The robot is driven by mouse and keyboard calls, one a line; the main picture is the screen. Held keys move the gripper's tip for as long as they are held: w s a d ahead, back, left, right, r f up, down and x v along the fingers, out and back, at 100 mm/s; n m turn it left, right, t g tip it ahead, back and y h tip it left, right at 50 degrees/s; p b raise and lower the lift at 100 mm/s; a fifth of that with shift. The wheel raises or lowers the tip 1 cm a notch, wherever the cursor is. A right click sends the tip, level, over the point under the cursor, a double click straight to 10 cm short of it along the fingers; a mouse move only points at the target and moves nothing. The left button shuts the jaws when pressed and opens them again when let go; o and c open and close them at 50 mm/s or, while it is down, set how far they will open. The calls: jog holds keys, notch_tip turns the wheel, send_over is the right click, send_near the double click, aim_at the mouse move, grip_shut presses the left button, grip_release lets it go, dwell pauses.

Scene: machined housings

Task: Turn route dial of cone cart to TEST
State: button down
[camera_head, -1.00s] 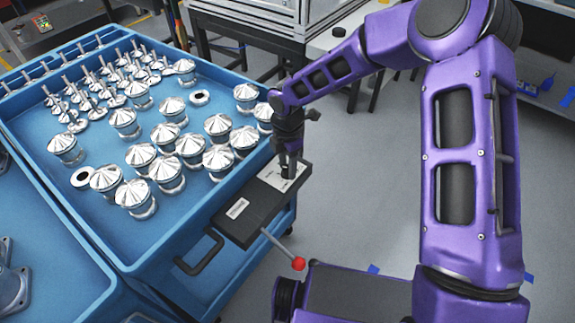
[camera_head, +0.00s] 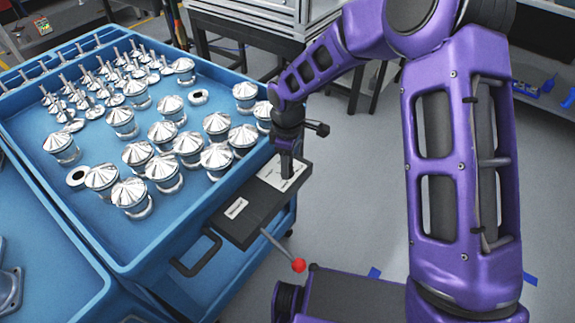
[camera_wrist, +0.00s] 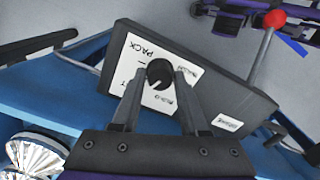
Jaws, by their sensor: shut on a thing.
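The cone cart (camera_head: 112,262) is a blue tray cart holding shiny metal cones, at the left of the head view. A dark control box (camera_head: 250,212) is fixed at its right side, with a white dial label (camera_head: 273,172). The route dial (camera_wrist: 160,72) is a small round black knob on that label in the wrist view. My gripper (camera_wrist: 160,82) is shut on the knob, one finger on each side. In the head view my gripper (camera_head: 287,174) hides the dial. "PACK" is readable on the label; the other words are partly covered or too small. I cannot tell the dial's setting.
A lever with a red ball (camera_head: 299,265) sticks out from the box toward my base. A black handle (camera_head: 196,256) is on the cart's near end. Another blue cart (camera_head: 50,290) stands at the lower left. Grey floor is clear to the right of the cart.

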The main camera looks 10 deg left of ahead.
jog(key=shift+m, duration=0.6)
jog(key=shift+c, duration=2.2)
grip_release()
notch_tip(320, 180, up, 17)
jog(key=p, duration=0.2)
jog(key=shift+r, duration=0.2)
